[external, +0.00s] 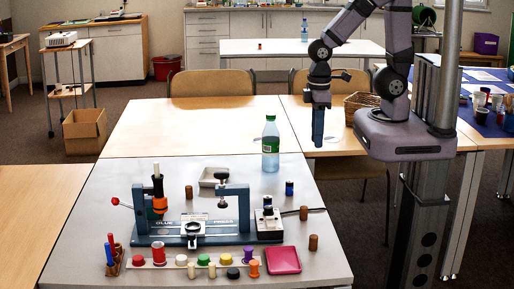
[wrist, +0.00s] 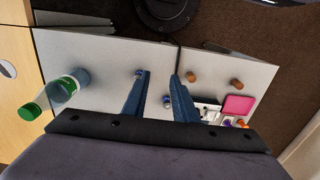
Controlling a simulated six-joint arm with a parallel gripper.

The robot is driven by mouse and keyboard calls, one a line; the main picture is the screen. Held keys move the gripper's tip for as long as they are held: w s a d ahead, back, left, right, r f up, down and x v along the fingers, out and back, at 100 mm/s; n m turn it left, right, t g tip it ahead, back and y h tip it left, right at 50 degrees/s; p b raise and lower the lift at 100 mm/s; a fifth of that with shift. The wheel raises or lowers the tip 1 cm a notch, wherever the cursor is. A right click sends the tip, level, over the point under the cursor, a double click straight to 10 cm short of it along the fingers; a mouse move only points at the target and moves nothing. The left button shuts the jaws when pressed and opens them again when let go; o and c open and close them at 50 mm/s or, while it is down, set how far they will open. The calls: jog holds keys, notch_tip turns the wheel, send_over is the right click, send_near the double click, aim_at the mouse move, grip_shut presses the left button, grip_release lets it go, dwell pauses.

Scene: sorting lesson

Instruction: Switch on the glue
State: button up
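The glue press (external: 165,240) stands on the grey table, a blue-grey base with lettering, a clamp frame and an orange-and-black upright piece (external: 159,190). At its right end is a small control box (external: 268,226) with dark parts on top; its switch is too small to read. In the wrist view the press shows only partly, near the pink tray. My gripper (external: 318,143) hangs above and behind the table's right side, well apart from the press. In the wrist view my gripper (wrist: 161,76) has its two blue fingers apart, with nothing held between them.
A green-capped bottle (external: 270,145) stands at the back of the table (external: 110,220). A blue-and-white cylinder (external: 289,188), brown cylinders (external: 313,242) and a pink tray (external: 283,260) lie right of the press. Several coloured pieces line the front. A cable leaves the control box.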

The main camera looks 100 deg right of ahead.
jog(key=shift+a, duration=0.1)
jog(key=c, duration=0.5)
jog(key=shift+a+f, duration=0.1)
jog(key=shift+a, duration=0.15)
grip_shut()
jog(key=s+a+f+n+g+b, duration=0.1)
jog(key=s+a+f+n, duration=0.1)
jog(key=a+f, duration=0.1)
jog(key=w+a+f+n+h+b, duration=0.15)
jog(key=w+a+f+n, duration=0.25)
jog(key=w+a+n, duration=0.55)
jog(key=w+a+r+n, duration=0.4)
jog(key=n, duration=0.8)
jog(key=w+a+r+n+t, duration=0.1)
jog(key=w+a+r+n, duration=0.3)
jog(key=n, duration=0.8)
jog(key=shift+r, duration=0.15)
jog(key=shift+w+n, duration=0.1)
jog(key=shift+n, duration=0.15)
